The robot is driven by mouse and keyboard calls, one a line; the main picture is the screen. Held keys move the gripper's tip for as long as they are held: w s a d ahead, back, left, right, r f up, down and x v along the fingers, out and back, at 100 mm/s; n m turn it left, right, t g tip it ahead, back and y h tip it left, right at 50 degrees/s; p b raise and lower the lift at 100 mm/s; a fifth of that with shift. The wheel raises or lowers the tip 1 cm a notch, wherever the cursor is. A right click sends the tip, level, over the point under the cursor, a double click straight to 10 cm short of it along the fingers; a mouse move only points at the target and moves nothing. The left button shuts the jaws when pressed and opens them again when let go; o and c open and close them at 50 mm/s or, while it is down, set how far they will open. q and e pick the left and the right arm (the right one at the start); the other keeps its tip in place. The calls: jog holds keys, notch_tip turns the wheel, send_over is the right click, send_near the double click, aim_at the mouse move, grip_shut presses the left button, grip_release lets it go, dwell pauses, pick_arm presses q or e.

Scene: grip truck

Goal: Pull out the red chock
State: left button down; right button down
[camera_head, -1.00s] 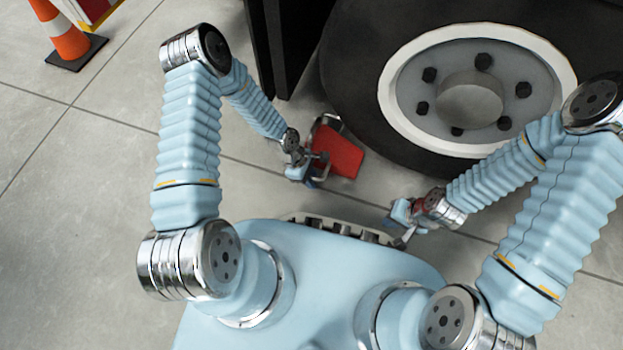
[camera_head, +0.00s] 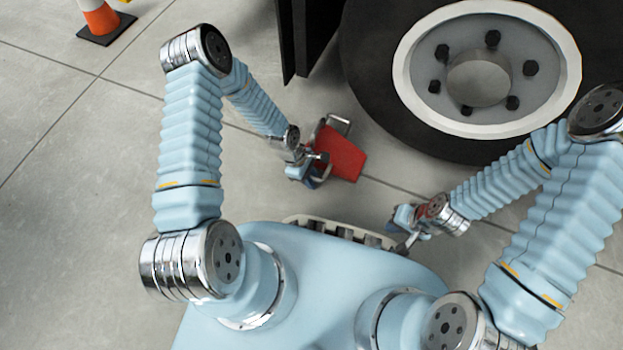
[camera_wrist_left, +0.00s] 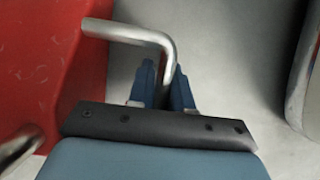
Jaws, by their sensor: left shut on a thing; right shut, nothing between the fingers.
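The red chock (camera_head: 340,154) lies on the floor left of the truck's wheel (camera_head: 470,75), with a strip of bare floor between them. It has metal bar handles. My left gripper (camera_head: 318,174) is shut on the chock's handle at its near side. In the left wrist view the red chock (camera_wrist_left: 45,65) fills the left side, and its bent metal handle (camera_wrist_left: 145,38) runs between the fingers of my left gripper (camera_wrist_left: 163,85). My right gripper (camera_head: 400,228) is shut and empty, to the right of the chock and apart from it.
A dark upright panel (camera_head: 300,35) of the truck stands behind the chock. An orange and white cone (camera_head: 98,18) stands at the far left. The tiled floor (camera_head: 80,200) on the left is clear.

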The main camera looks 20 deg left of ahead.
pick_arm(q)
jog(key=shift+s, duration=0.15)
jog(key=c, duration=1)
grip_release()
jog(key=shift+o, duration=0.2)
jog(key=p+v, duration=0.3)
jog(key=v, duration=1)
jog(key=shift+r, duration=0.4)
jog(key=shift+a, duration=0.1)
